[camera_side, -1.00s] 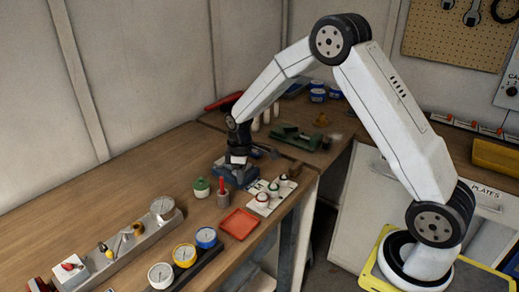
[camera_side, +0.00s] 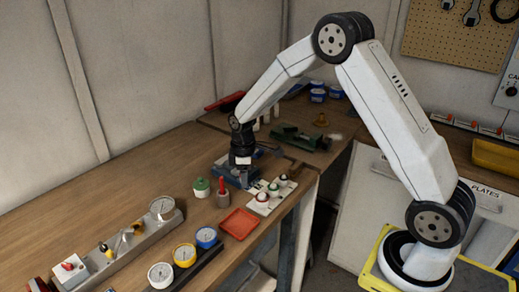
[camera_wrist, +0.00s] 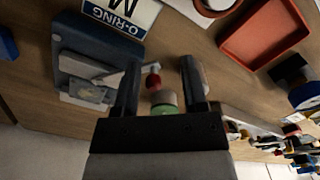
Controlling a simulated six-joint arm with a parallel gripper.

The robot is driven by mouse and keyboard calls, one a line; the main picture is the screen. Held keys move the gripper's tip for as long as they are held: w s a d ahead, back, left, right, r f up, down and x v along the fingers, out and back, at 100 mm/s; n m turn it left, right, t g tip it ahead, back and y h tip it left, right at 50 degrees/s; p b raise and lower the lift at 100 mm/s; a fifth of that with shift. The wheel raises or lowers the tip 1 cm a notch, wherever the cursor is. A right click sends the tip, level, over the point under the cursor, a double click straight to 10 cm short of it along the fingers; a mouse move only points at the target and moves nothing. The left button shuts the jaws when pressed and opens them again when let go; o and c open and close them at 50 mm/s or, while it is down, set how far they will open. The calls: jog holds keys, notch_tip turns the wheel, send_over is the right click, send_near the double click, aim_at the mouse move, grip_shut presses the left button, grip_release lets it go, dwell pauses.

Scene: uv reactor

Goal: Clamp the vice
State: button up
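The blue-grey vice (camera_side: 236,179) sits on the wooden bench in the side view, partly hidden by my gripper (camera_side: 242,165). In the wrist view the vice (camera_wrist: 85,52) is at the upper left, with pale metal jaw plates on it. My gripper (camera_wrist: 161,64) is open there, its two dark fingers well apart. The left finger is beside the vice. A small red knob (camera_wrist: 153,81) and a green, pale-topped item (camera_wrist: 164,104) show between the fingers, apparently below them. I cannot tell whether the red knob belongs to the vice, or whether a finger touches it.
A green jar (camera_side: 201,187) and a red-handled tool (camera_side: 222,188) in a grey holder stand left of the vice. A white panel with knobs (camera_side: 258,205) and a red tray (camera_side: 239,222) lie in front. A green device (camera_side: 296,137) is behind.

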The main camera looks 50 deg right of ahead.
jog(key=shift+r, duration=0.1)
jog(key=shift+w+r, duration=0.1)
jog(key=shift+r, duration=0.35)
notch_tip(320, 180, up, 7)
jog(key=shift+f, duration=0.15)
dwell(0.5)
jog(key=s+a+f+m+t, duration=0.1)
jog(key=s+a+m, duration=0.2)
jog(key=s, duration=0.6)
jog(key=s+a+f+m+t, duration=0.1)
jog(key=s+a+m, duration=0.2)
jog(key=s, duration=0.6)
jog(key=shift+s+a+m+t, duration=0.3)
jog(key=shift+s+m, duration=0.1)
jog(key=shift+m, duration=0.4)
